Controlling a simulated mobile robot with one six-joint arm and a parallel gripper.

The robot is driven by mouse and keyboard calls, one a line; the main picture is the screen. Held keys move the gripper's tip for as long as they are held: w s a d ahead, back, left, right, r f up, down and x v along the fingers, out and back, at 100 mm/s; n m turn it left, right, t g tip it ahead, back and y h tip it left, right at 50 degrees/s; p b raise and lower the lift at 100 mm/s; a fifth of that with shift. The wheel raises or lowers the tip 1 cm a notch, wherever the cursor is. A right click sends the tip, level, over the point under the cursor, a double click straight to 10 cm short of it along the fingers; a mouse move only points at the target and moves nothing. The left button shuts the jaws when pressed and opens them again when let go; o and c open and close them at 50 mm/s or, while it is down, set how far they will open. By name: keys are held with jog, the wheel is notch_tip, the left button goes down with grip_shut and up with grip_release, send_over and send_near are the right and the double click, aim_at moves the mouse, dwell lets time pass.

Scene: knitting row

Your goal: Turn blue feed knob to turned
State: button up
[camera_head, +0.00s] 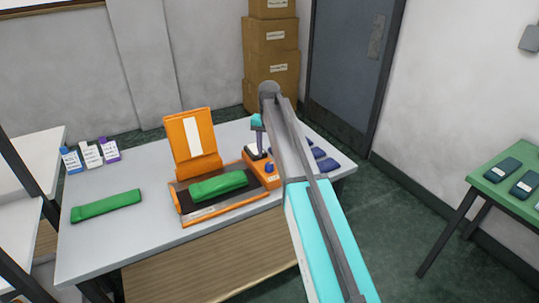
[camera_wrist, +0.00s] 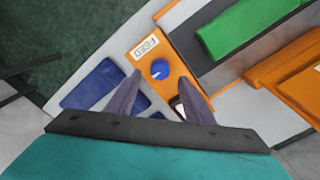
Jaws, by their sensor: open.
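The blue feed knob (camera_wrist: 160,69) is round with a small white mark. It sits on an orange panel (camera_wrist: 180,20) beside a white FEED label (camera_wrist: 145,47). In the head view the knob (camera_head: 269,168) shows on the orange block (camera_head: 262,178) at the machine's right side. My gripper (camera_wrist: 159,79) is open and empty, its two dark fingers apart. In the wrist view the knob appears between the fingertips and beyond them, with no contact visible. In the head view my gripper (camera_head: 257,147) hangs over the orange block, its fingertips hard to make out.
The orange machine has a raised lid (camera_head: 190,145) and a green piece (camera_head: 218,186) on its bed. Another green piece (camera_head: 105,205) lies left on the grey table (camera_head: 150,250). Several dark blue items (camera_head: 326,163) lie at the right.

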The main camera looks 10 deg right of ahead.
aim_at(269, 164)
notch_tip(269, 164, up, 9)
jog(key=p, duration=0.4)
dwell(0.5)
